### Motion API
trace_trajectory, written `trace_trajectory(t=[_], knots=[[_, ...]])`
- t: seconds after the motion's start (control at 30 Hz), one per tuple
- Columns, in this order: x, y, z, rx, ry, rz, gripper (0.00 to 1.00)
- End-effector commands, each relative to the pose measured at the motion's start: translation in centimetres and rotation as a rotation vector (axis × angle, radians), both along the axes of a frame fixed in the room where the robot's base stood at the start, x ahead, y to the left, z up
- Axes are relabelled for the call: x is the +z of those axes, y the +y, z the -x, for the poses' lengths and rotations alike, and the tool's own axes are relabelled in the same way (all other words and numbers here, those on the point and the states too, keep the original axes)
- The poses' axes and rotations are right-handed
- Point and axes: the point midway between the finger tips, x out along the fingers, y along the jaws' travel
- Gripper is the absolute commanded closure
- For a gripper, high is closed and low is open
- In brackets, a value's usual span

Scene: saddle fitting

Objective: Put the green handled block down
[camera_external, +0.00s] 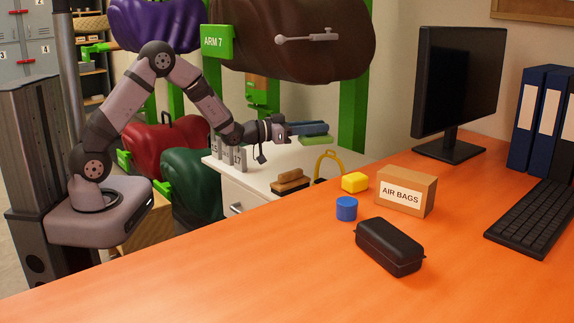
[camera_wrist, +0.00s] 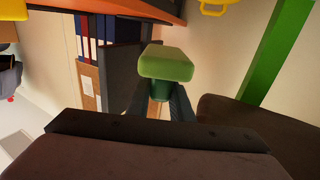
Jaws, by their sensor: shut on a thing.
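My gripper (camera_external: 283,130) points right, near the white cabinet (camera_external: 245,183) behind the orange desk. In the wrist view the dark fingers of my gripper (camera_wrist: 160,100) are shut on the green handled block (camera_wrist: 167,63). Its light green body sticks out beyond the fingertips, and its darker handle is between them. The lower part of the handle is hidden by the fingers. In the external view a green shape shows below blue shapes just right of my gripper; I cannot tell for sure whether it is the block.
A large brown saddle (camera_external: 305,45) hangs above my gripper, with a green post (camera_external: 353,105) beside it. Brown brushes (camera_external: 290,182), a yellow handle (camera_external: 328,158) and grey numbered pieces (camera_external: 232,157) are by the cabinet top. The desk front (camera_external: 240,270) is clear.

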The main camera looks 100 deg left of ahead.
Motion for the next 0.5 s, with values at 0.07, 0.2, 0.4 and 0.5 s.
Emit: trace_trajectory(t=[0.07, 0.2, 0.4, 0.5], knots=[[1.9, -3.7, -1.8, -0.066, -0.001, 0.0, 1.0], [3.2, -10.1, -4.0, -0.184, 0.0, -0.001, 1.0], [4.6, -19.6, -5.4, -0.37, 0.0, 0.0, 1.0], [5.1, -24.5, -5.2, -0.471, -0.001, 0.0, 1.0]])
